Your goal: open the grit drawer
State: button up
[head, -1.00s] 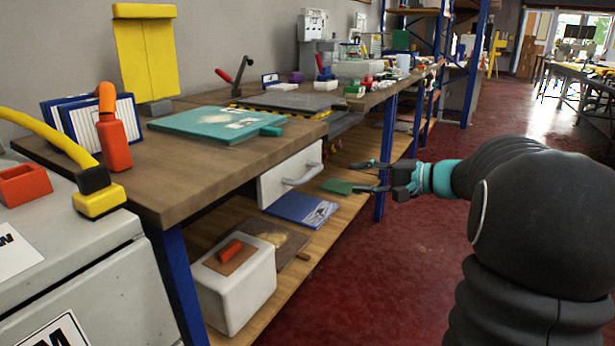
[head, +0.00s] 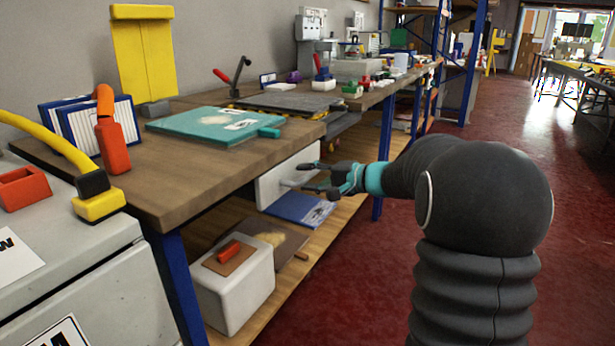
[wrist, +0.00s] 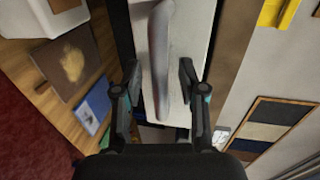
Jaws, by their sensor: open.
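The grit drawer (head: 277,183) has a white front under the near end of the wooden workbench. It looks about flush with the bench edge. Its pale bar handle (wrist: 160,42) runs up the middle of the wrist view; in the head view my gripper mostly covers it. My gripper (head: 303,174) is open right at the drawer front. In the wrist view its two dark fingers (wrist: 159,78) stand on either side of the handle, with gaps visible on both sides. I cannot tell how deep the handle sits between them.
The bench top (head: 190,165) overhangs above, holding a teal board (head: 215,124). On the lower shelf are a blue folder (head: 300,208) and a white bin (head: 235,292). A blue bench leg (head: 384,150) stands beyond the drawer. The red floor is clear on the right.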

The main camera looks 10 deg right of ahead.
jog(key=shift+w+a, duration=0.2)
grip_shut()
jog(key=shift+f, duration=0.1)
